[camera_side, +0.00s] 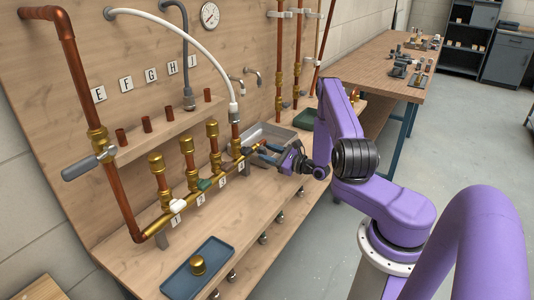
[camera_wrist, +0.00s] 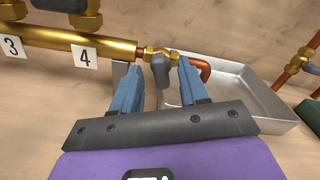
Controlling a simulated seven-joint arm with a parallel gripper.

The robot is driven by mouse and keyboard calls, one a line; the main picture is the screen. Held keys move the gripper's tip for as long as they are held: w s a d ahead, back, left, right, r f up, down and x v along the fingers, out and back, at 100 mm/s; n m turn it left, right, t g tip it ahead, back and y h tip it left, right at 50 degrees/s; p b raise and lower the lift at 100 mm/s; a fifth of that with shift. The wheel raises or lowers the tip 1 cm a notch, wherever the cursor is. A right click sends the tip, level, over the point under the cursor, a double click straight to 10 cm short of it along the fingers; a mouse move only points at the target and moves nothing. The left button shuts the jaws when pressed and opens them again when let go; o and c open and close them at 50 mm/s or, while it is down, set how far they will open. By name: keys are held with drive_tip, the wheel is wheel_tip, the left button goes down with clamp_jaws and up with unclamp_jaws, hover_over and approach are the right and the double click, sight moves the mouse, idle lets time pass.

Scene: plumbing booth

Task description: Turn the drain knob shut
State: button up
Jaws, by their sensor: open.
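The drain knob (camera_wrist: 161,70) is a dark grey knob on a brass valve (camera_wrist: 158,52) at the end of the brass manifold pipe (camera_wrist: 60,42). A copper elbow (camera_wrist: 203,68) leaves the valve over a metal tray. In the wrist view my gripper (camera_wrist: 158,76) is open, with one blue finger on each side of the knob. A gap shows between the knob and each finger, and I cannot tell how deep the knob sits between them. In the side view my gripper (camera_side: 266,155) is at the manifold's far end, where the knob is hard to make out.
The metal tray (camera_wrist: 258,108) lies just right of the fingers. Tags 3 (camera_wrist: 12,47) and 4 (camera_wrist: 84,57) hang along the manifold. A blue tray (camera_side: 180,278) with a brass fitting (camera_side: 198,265) sits at the bench's near end. The bench front is mostly clear.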

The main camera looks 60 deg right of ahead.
drive_tip(key=shift+w, duration=0.55)
clamp_jaws()
drive_tip(key=shift+d+m, duration=0.1)
drive_tip(key=shift+m, duration=2.2)
unclamp_jaws()
drive_tip(key=s, duration=1.7)
drive_tip(key=shift+s, duration=0.25)
